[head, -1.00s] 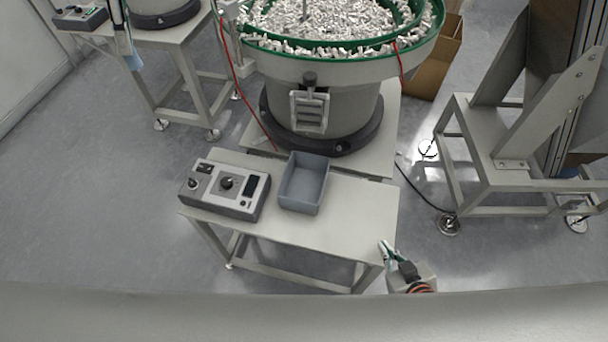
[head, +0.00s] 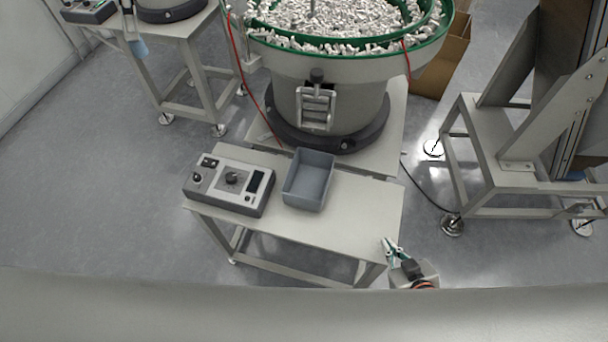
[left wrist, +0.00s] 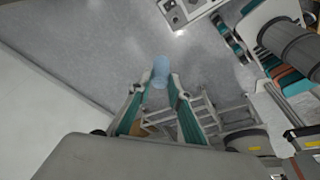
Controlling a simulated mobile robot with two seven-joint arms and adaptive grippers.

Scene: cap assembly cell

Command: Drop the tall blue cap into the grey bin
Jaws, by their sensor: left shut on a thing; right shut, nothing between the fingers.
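The tall blue cap (head: 139,48) is held by my left gripper (head: 131,34) at the upper left of the head view. In the left wrist view the cap (left wrist: 160,69) is between the fingertips (left wrist: 159,86), with grey floor behind it. The grey bin (head: 309,180) stands on the low table in the middle of the head view, and its visible inside looks empty. My left gripper and the cap are well to the left of the bin and not over it. My right gripper (head: 391,247) is shut and empty beside the table's front right corner.
A control box (head: 229,186) stands left of the bin on the table (head: 352,215). Behind it is a large bowl feeder (head: 330,100) with a green rim, full of small pale parts. A metal frame (head: 510,180) stands at the right. Floor at the left is open.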

